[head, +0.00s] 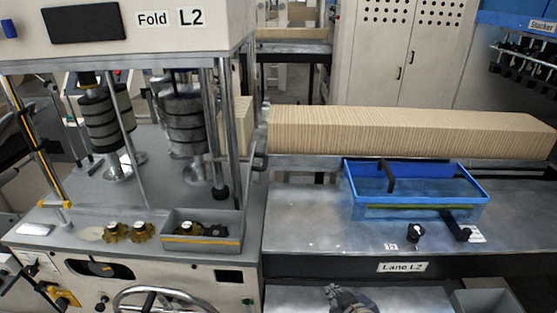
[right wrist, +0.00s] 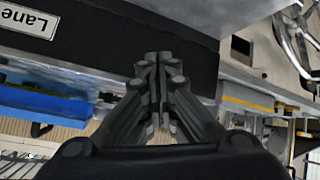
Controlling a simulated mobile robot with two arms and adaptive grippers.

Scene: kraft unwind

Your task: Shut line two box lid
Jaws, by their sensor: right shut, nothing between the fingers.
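A blue open-topped box (head: 470,207) stands on the Lane L2 table, and its inside shows. A dark bracket-like handle (head: 388,176) is at its back left. I cannot make out a separate lid. Part of the box also shows at the left of the right wrist view (right wrist: 45,102), which is upside down. My right gripper (head: 340,292) is at the bottom of the head view, in front of the table and below the Lane L2 sign. In the right wrist view its fingers (right wrist: 157,85) are together and empty, apart from the box. My left gripper is not in view.
The Lane L2 sign (head: 403,267) is on the table's front edge. A black knob (head: 415,233) stands before the box. The Fold L2 machine (head: 60,240) with a handwheel (head: 160,298) is at left. A long corrugated stack (head: 400,130) lies behind. The table's left part is clear.

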